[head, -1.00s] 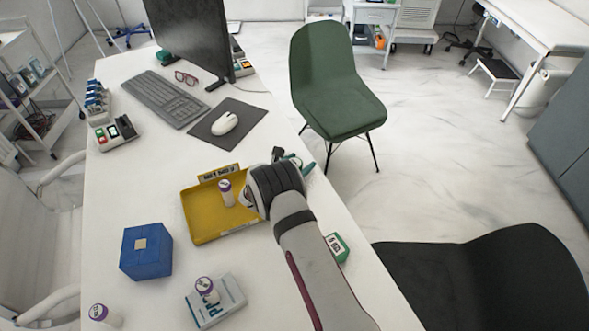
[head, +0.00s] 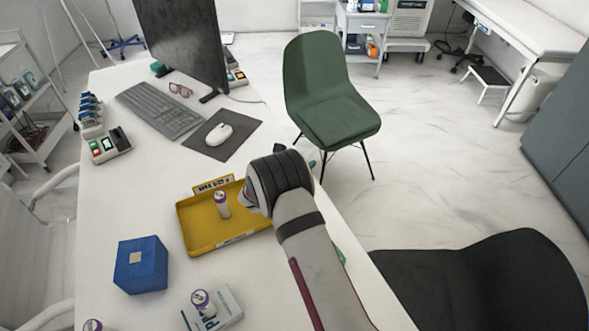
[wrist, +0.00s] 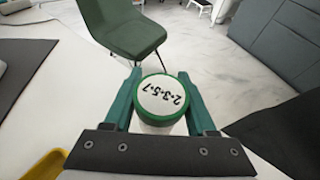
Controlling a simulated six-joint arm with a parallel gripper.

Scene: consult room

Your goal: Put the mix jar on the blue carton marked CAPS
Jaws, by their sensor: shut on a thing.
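My gripper (wrist: 159,78) is shut on a white jar with a green-rimmed lid (wrist: 160,97) that reads 2-3-5-7. The jar is upright between the green fingers; no word "mix" shows on it, and its height above the table cannot be told. In the head view my wrist hides the fingers and the jar, at the desk's right edge beyond the yellow tray. A blue carton (head: 148,277) with a small tan patch on top stands on the desk, left of and nearer than the tray. No CAPS marking is readable on it.
Another such vial (head: 203,301) stands on or by a pale carton with teal letters (head: 228,306). A third vial (head: 93,325) is at the lower left. Mouse mat (head: 240,142) and keyboard (head: 160,110) lie farther back.

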